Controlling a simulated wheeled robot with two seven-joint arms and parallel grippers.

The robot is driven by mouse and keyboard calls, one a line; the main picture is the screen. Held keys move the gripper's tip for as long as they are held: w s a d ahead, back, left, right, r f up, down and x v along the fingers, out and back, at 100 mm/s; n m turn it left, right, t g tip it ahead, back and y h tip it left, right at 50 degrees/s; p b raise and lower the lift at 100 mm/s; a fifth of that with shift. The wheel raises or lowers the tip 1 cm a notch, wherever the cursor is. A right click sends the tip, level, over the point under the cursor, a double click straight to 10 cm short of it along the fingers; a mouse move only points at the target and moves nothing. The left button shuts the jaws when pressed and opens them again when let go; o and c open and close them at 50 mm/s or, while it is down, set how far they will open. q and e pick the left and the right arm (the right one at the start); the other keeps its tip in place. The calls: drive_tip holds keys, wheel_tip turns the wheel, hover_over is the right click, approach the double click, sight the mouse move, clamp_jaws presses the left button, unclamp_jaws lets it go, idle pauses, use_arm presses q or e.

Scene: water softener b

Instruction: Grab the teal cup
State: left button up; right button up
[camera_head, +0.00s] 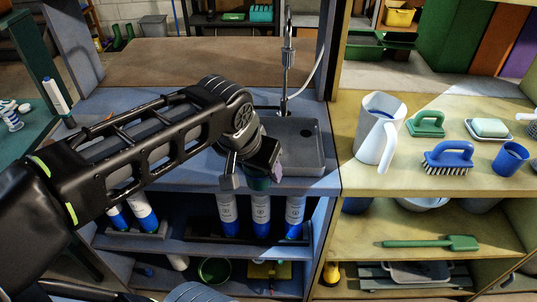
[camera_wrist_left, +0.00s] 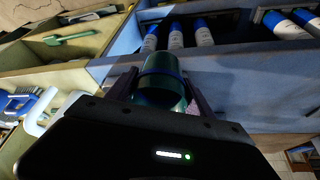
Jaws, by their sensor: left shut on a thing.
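The teal cup (camera_wrist_left: 160,82) is between the two fingers of my left gripper (camera_wrist_left: 158,95) in the left wrist view. In the head view the cup (camera_head: 259,183) shows only as a dark teal piece, and my left gripper (camera_head: 252,178) hides most of it. The gripper is shut on the cup, by the front edge of the blue-grey bench. Whether the cup touches the bench is hidden. My right gripper is in neither view.
A grey tray (camera_head: 300,146) with a tap (camera_head: 287,65) lies just behind the gripper. Bottles (camera_head: 261,215) stand on the shelf below. At right, a white pitcher (camera_head: 379,132), a blue brush (camera_head: 447,158) and a blue cup (camera_head: 509,158) stand on the yellow shelf.

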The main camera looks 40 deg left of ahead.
use_arm(q)
drive_tip(key=shift+s+d, duration=0.2)
drive_tip(key=shift+s, duration=0.5)
drive_tip(key=shift+s+d, duration=0.15)
drive_tip(key=shift+s, duration=0.55)
